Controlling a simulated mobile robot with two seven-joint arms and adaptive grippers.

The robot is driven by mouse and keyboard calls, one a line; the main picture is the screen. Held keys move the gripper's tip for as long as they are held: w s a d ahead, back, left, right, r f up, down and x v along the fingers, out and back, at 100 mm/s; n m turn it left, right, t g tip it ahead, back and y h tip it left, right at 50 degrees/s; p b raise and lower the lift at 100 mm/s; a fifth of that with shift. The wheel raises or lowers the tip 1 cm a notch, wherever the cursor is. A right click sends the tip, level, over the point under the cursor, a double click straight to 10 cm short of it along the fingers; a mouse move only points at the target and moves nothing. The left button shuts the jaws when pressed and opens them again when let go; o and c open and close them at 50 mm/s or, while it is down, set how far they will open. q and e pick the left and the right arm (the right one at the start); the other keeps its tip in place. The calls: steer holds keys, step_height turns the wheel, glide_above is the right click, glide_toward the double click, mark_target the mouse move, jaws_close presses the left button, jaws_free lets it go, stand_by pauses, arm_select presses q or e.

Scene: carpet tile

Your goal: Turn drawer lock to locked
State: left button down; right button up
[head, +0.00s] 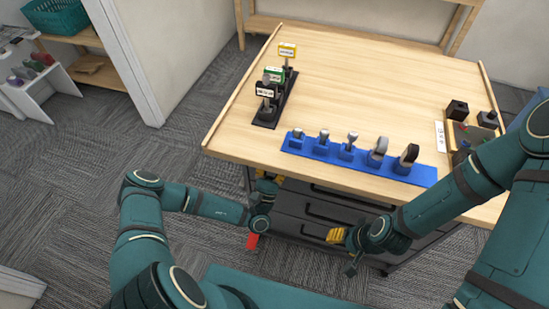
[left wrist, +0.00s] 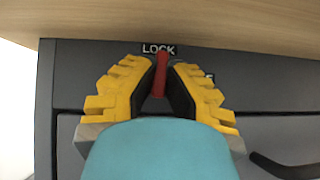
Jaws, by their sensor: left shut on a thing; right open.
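The dark drawer cabinet (head: 320,211) stands under the wooden table top. In the left wrist view, a red lock handle (left wrist: 160,75) on its front panel sits between the yellow fingers of my left gripper (left wrist: 163,83), which is shut on it. The handle looks roughly upright, with its upper end just below the LOCK label (left wrist: 158,48). Another label to the right is mostly hidden by a finger. In the head view, my left gripper (head: 268,180) is at the cabinet's upper left, partly hidden by its wrist. My right gripper (head: 337,236) is open and empty before the drawers.
A blue rack (head: 425,177) with several tools lies along the table's near edge. A black stand (head: 265,123) with small signs is at the left. Black blocks (head: 457,110) stand at the right. The table's middle is clear. A drawer handle (left wrist: 285,167) shows at the lower right.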

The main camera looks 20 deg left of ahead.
arm_select(q)
steer(key=shift+r+n+y, duration=0.1)
steer(key=shift+n+y, duration=1.3)
steer(key=shift+n, duration=0.1)
steer(key=c, duration=1.3)
jaws_free()
steer(key=v, duration=1.2)
steer(key=shift+d+h, duration=0.1)
steer(key=shift+h, duration=0.2)
